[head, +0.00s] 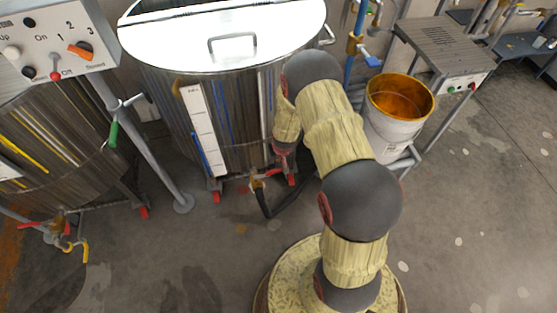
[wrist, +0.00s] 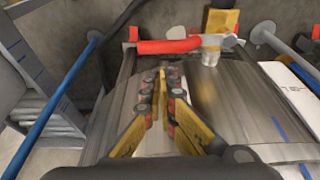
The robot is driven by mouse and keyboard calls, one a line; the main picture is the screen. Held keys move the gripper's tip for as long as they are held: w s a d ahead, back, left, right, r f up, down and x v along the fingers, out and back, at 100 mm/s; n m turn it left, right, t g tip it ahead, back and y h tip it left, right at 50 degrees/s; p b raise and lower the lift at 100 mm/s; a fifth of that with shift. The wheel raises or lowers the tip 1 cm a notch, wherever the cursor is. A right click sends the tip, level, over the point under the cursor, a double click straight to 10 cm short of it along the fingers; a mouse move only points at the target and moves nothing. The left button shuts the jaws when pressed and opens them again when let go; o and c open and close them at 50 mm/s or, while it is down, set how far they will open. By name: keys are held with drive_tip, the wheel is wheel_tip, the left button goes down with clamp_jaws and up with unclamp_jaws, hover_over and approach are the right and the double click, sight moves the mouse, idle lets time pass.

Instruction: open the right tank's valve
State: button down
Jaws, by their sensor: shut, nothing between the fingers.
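The right tank (head: 235,110) is a tall steel drum with a shiny lid, in the middle of the head view. Its valve (head: 258,183) sits low at the front and looks small there, partly hidden by my arm. In the head view my gripper (head: 282,153) is mostly hidden beside the tank's lower side.
The left tank (head: 60,160) has its own valve (head: 62,235) with red and yellow parts. A grey post (head: 150,155) carries a control panel (head: 55,40). The front floor is clear.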

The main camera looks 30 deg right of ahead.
drive_tip(key=shift+b+x, duration=0.65)
drive_tip(key=shift+x, duration=1.45)
drive_tip(key=shift+s+r+p, duration=0.1)
drive_tip(key=shift+p, duration=0.2)
drive_tip(key=shift+s+m+p, duration=0.2)
drive_tip(key=shift+m+p, duration=0.1)
drive_tip(key=shift+p, duration=0.25)
